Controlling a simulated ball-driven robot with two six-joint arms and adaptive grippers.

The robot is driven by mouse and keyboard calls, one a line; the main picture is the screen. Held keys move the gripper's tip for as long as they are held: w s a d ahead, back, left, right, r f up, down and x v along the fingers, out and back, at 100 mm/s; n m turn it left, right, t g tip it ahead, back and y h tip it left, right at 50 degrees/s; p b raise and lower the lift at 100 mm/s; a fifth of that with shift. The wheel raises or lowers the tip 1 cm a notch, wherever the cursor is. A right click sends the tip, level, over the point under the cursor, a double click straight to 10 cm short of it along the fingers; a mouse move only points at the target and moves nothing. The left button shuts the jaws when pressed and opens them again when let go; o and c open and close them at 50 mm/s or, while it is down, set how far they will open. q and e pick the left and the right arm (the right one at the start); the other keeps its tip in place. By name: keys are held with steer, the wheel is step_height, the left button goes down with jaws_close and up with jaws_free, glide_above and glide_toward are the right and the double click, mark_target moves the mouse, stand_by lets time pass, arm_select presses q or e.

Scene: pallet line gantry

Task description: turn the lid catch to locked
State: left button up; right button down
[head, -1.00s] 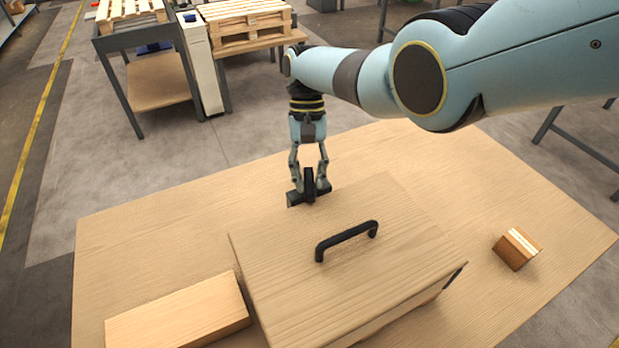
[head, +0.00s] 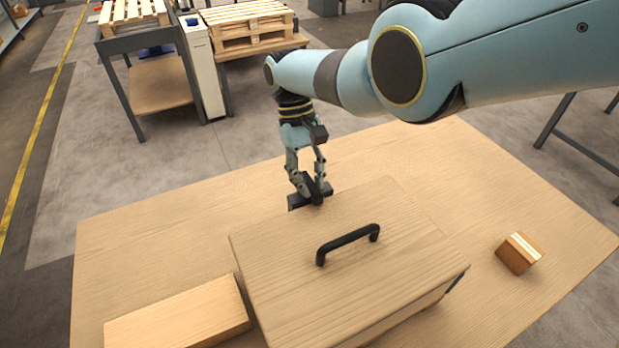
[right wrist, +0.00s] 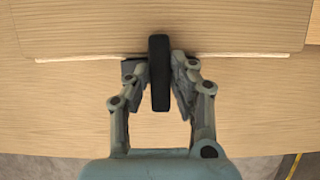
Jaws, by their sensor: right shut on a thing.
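The wooden box's lid (head: 350,275) is closed, with a black arched handle (head: 348,244) on top. The black lid catch (head: 315,189) sits at the lid's far edge, on a dark base partly hidden by my fingers. My right gripper (head: 308,188) is shut on the catch's bar. In the right wrist view, the black bar of the catch (right wrist: 159,72) stands lengthwise between the two fingers, across the lid's pale edge. Whether the catch counts as locked cannot be told. My left gripper is not in view.
A plain wooden block (head: 178,315) lies left of the box. A small brown block with a pale stripe (head: 519,252) lies to the right. The wooden table (head: 160,235) is otherwise clear. Pallets (head: 250,22) stand beyond it.

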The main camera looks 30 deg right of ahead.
steer(key=c, duration=1.2)
jaws_free()
steer(key=shift+o, duration=0.2)
steer(key=v, duration=1.2)
steer(key=shift+f, duration=0.1)
